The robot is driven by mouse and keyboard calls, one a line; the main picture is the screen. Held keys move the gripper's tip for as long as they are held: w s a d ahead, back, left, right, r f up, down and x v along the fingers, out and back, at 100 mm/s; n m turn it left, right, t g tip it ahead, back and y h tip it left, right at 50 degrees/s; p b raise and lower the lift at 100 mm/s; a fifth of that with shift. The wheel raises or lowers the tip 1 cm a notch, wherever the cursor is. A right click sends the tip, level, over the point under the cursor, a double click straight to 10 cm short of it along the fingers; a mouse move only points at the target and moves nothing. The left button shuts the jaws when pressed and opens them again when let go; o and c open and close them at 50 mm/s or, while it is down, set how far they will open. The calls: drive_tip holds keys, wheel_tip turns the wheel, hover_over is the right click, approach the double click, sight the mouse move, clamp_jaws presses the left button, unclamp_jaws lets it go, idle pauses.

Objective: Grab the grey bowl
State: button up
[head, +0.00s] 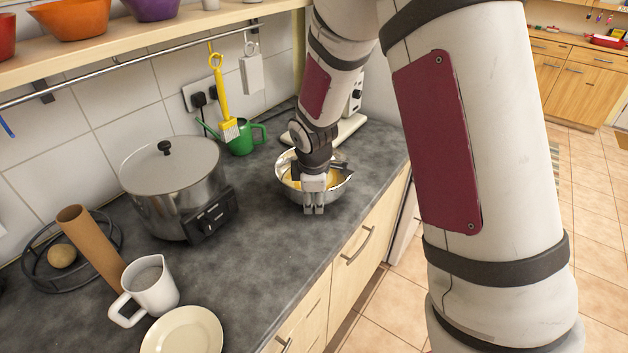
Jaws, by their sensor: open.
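A shiny grey metal bowl (335,189) sits on the dark counter near its right end, with something yellowish inside it. My gripper (314,211) is open and points down at the near side of the bowl. It covers part of the bowl's near rim and wall. I cannot tell whether a finger is inside the bowl or touching it. My wrist hides part of the bowl's inside and far rim.
A large lidded metal cooker (172,180) stands left of the bowl. A green jug (240,142) and a white appliance (345,128) stand behind. A white mug (150,287), a plate (183,335) and a cardboard tube (90,245) are at the lower left. A shelf (130,38) runs above.

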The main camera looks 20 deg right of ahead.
drive_tip(key=shift+x, duration=0.9)
clamp_jaws()
drive_tip(key=shift+r, duration=0.15)
